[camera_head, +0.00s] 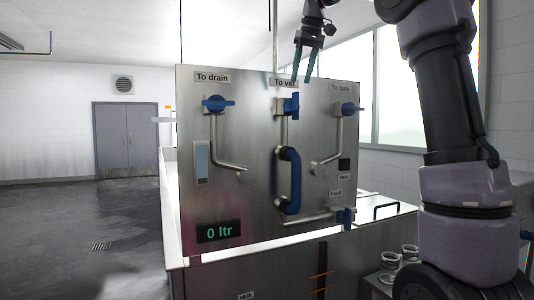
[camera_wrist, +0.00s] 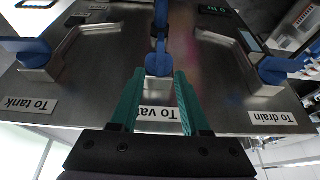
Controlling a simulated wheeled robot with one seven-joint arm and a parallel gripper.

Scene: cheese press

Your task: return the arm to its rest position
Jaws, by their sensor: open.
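My gripper (camera_head: 304,64) is in the upper middle of the head view, pointing down in front of the top edge of a steel panel (camera_head: 250,120). Its two green fingers are apart with nothing between them. In the wrist view the open fingers (camera_wrist: 158,100) frame the "To vat" label (camera_wrist: 158,113), partly hiding it. The blue middle valve handle (camera_wrist: 160,50) lies beyond the fingertips. My arm reaches up along the right side of the head view.
The panel carries a blue "To drain" valve (camera_head: 217,104), a blue "To tank" valve (camera_head: 346,108), a blue curved pipe (camera_head: 289,180) and a "0 ltr" display (camera_head: 218,232). White cups (camera_head: 390,260) stand at lower right. Open floor (camera_head: 90,220) lies at left.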

